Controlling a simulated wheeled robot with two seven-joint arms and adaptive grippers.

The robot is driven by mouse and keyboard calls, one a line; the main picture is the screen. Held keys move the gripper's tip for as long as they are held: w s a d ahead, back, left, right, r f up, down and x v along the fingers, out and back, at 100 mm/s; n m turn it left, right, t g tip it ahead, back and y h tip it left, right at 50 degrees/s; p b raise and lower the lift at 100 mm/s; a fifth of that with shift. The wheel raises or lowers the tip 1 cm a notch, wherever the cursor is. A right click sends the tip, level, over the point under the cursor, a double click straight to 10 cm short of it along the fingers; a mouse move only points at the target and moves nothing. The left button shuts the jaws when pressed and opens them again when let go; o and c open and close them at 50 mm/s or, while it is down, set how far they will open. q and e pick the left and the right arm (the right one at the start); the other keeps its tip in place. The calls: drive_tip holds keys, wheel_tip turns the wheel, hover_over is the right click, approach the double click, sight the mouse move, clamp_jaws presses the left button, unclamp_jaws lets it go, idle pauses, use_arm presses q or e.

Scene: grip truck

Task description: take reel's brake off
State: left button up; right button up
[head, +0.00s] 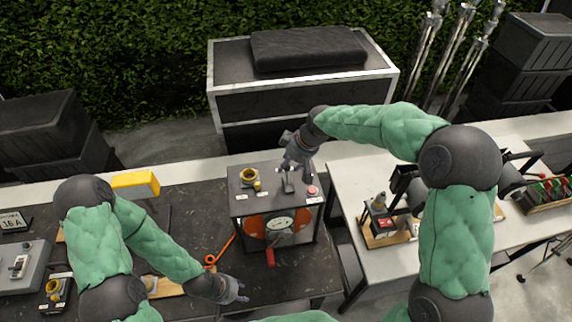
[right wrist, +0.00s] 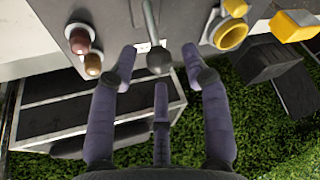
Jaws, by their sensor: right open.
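The reel (head: 262,226) is an orange drum inside a dark open-fronted box with a grey top panel (head: 243,208). A lever with a round dark knob (right wrist: 159,60) rises from the panel; it also shows in the head view (head: 288,183). I cannot tell if this lever is the brake. A red handle (head: 270,257) hangs at the box's front. My right gripper (head: 290,166) is above the panel, open, its fingers spread on either side of the knob in the right wrist view. My left gripper (head: 238,291) is low over the dark bench; its finger opening is unclear.
A yellow ring (head: 249,174) and a red button (head: 312,191) flank the lever on the panel. An orange cable (head: 222,250) lies left of the box. A yellow block (head: 135,183) stands further left. A white bench (head: 350,185) is at right.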

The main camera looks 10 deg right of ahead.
sight(288, 175)
drive_tip(key=shift+x, duration=1.45)
clamp_jaws()
